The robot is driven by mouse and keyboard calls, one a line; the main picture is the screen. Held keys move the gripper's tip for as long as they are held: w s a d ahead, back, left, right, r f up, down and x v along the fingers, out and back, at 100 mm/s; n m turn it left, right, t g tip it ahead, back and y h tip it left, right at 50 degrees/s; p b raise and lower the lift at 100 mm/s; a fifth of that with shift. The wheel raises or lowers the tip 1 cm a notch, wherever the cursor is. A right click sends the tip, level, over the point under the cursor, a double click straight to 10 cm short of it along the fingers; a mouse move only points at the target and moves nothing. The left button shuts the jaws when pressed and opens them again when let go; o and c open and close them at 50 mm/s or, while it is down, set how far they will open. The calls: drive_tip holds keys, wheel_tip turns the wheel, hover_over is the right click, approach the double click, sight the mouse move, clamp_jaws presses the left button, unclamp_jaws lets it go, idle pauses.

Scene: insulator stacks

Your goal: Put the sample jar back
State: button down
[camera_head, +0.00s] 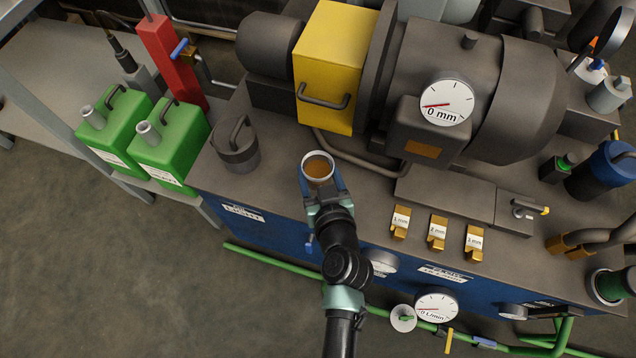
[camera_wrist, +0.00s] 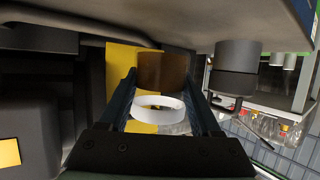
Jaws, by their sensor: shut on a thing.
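The sample jar (camera_head: 318,165) has a pale rim and amber-brown contents. My gripper (camera_head: 322,188) is shut on it from the front, one finger on each side, over the front part of the bench top (camera_head: 275,160). In the wrist view, which looks upside down, the jar (camera_wrist: 162,72) is between the two fingers (camera_wrist: 168,95), with its white rim toward the camera. The jar appears upright. I cannot tell whether its base touches the bench top.
A dark grey bucket (camera_head: 237,150) stands left of the jar. A yellow guard (camera_head: 335,65) and a pipe are behind it. Green cans (camera_head: 170,145) are on the left. Gold tags marked in mm (camera_head: 400,221) lie to the right. Some bench top beside the jar is clear.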

sight(318, 182)
drive_tip(key=shift+f+b, duration=0.85)
drive_tip(key=shift+f, duration=1.1)
drive_tip(key=shift+f, duration=0.15)
drive_tip(key=shift+c, duration=0.5)
unclamp_jaws()
